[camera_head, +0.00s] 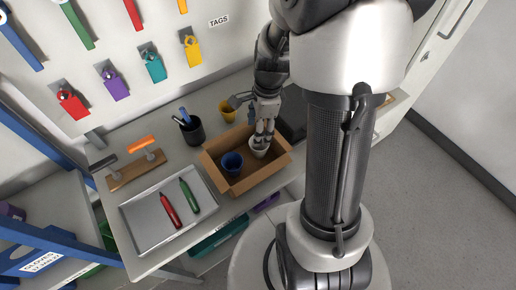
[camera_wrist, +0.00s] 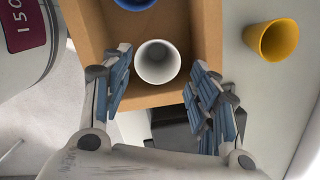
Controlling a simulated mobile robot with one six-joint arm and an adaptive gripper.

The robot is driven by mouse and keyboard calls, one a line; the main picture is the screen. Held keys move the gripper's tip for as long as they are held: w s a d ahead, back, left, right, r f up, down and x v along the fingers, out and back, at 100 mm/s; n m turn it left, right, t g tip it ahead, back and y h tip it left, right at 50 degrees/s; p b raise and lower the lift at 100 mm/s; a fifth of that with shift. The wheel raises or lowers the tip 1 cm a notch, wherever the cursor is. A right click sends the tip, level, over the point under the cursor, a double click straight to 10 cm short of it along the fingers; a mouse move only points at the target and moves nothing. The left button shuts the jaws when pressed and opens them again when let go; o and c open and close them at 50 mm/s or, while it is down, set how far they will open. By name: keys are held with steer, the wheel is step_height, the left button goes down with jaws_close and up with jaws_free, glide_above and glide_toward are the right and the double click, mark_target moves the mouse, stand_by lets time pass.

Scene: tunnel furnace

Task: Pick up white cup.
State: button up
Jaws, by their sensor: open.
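The white cup (camera_wrist: 157,62) stands in the open cardboard box (camera_wrist: 205,30), mouth toward the wrist camera. In the head view the white cup (camera_head: 259,149) shows only in part, at the right side of the box (camera_head: 236,189), below my gripper (camera_head: 265,130). In the wrist view my gripper (camera_wrist: 160,85) is open, with one blue-padded finger on each side of the cup and gaps between. I cannot tell how far the fingertips are above the cup. A blue cup (camera_head: 232,163) stands in the same box, to the left; its edge shows in the wrist view (camera_wrist: 135,3).
A yellow cup (camera_head: 227,111) stands on the table behind the box. A black pen holder (camera_head: 192,131) is to the left. A tray (camera_head: 150,222) with a red and a green tool lies left of the box. Box walls rise close around the cup.

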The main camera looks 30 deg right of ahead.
step_height(320, 180, down, 3)
steer(key=b, duration=0.4)
glide_above(259, 149)
steer(key=s, duration=0.2)
steer(key=f, duration=0.5)
steer(key=shift+w+a, duration=0.25)
steer(key=shift+a, duration=0.15)
steer(key=shift+p, duration=0.3)
steer(key=shift+c, duration=0.5)
steer(key=c, duration=0.5)
